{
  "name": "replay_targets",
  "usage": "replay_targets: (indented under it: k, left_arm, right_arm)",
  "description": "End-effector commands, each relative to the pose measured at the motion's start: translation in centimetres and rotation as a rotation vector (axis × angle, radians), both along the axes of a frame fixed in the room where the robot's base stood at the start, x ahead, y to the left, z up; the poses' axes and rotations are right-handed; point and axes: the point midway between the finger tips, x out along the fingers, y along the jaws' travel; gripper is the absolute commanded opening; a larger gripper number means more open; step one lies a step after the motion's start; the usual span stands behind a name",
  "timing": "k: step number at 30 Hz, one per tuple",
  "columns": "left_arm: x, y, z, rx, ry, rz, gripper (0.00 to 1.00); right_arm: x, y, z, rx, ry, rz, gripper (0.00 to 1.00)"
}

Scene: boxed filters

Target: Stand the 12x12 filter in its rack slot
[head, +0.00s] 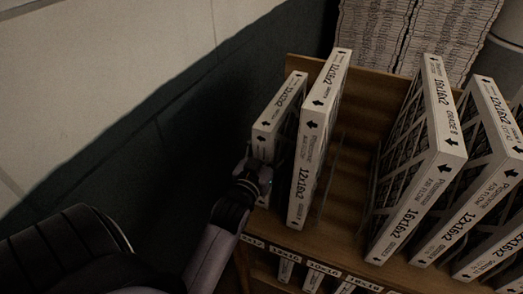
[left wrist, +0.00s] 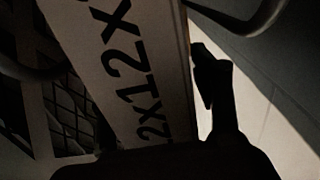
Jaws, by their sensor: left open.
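The 12x12 filter (head: 280,112), a white cardboard-framed panel marked 12x12x2, stands on edge at the left end of the wooden rack (head: 345,225), left of a taller 12x16x2 filter (head: 318,140). My left gripper (head: 256,170) is at its near lower edge, open. In the left wrist view the filter's printed edge (left wrist: 130,70) fills the middle, very close, with one dark finger (left wrist: 210,80) just right of it. The other finger is hard to make out in the dark. The filter's base and its slot are hidden behind my gripper. My right gripper is not in view.
A gap with thin wire dividers (head: 332,170) lies right of the 12x16x2 filter. A 16x16x2 filter (head: 425,165) and several others stand further right. Size labels (head: 325,270) line the rack's front, with more filters below. A wall (head: 120,70) runs along the left.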

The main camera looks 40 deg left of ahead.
Motion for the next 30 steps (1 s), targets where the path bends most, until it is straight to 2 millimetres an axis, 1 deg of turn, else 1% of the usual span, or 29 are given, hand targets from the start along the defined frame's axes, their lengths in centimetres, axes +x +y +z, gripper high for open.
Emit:
replay_targets:
  k: [1,9,12,15,21,30]
  left_arm:
    - [-0.9,-0.2,-0.2,-0.001,0.003,0.0,0.57]
    - [-6.3,-1.5,-0.3,-0.001,0.005,0.001,0.57]
    - [-8.0,-1.9,-0.1,-0.001,0.003,0.001,0.57]
    - [-9.2,-2.2,-0.2,0.0,0.002,0.001,0.57]
    - [-10.5,-2.5,0.0,0.0,0.0,0.001,0.57]
    - [-10.6,-2.6,0.1,0.0,-0.001,0.001,0.57]
  right_arm:
    - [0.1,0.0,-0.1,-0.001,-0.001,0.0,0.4]
    - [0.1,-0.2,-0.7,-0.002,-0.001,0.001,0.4]
    - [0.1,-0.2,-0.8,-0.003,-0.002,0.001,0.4]
    - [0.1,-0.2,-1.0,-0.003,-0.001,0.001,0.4]
    - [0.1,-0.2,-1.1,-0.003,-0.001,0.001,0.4]
    - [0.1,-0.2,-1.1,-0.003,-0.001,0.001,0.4]
